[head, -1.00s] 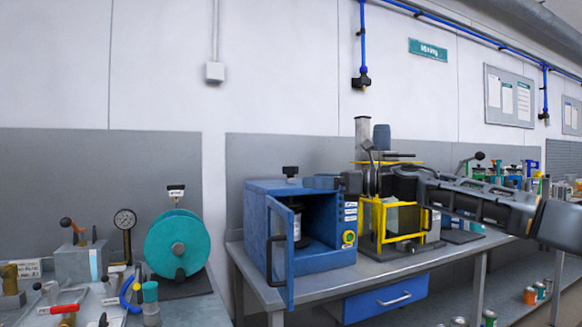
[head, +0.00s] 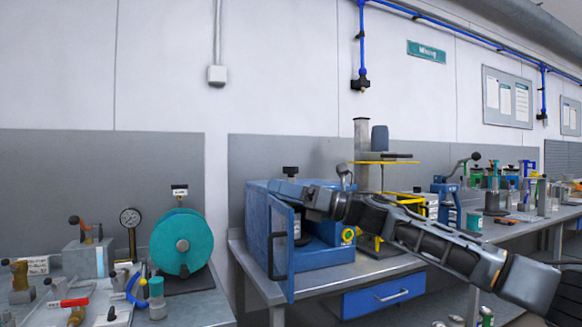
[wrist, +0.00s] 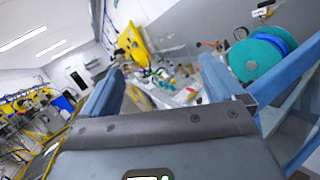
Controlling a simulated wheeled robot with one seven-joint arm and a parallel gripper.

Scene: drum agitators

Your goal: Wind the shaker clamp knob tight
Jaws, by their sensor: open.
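The shaker is a blue box (head: 258,215) on the bench, its front door (head: 281,255) swung open. A black clamp knob (head: 290,171) stands upright on its top. A can (head: 297,228) shows partly inside, behind the door edge. My gripper (head: 283,188) reaches in from the right across the upper front of the box. Its blue-grey fingers appear just below the knob in the head view and look apart from it. In the wrist view my gripper (wrist: 160,65) has its fingers spread with nothing between them; the knob does not show there.
A yellow-framed machine (head: 385,162) stands right of the shaker, partly behind my arm. The open door juts over the bench's front edge. A teal reel (head: 182,243) and small tools sit on the left bench. The wall above the shaker is clear.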

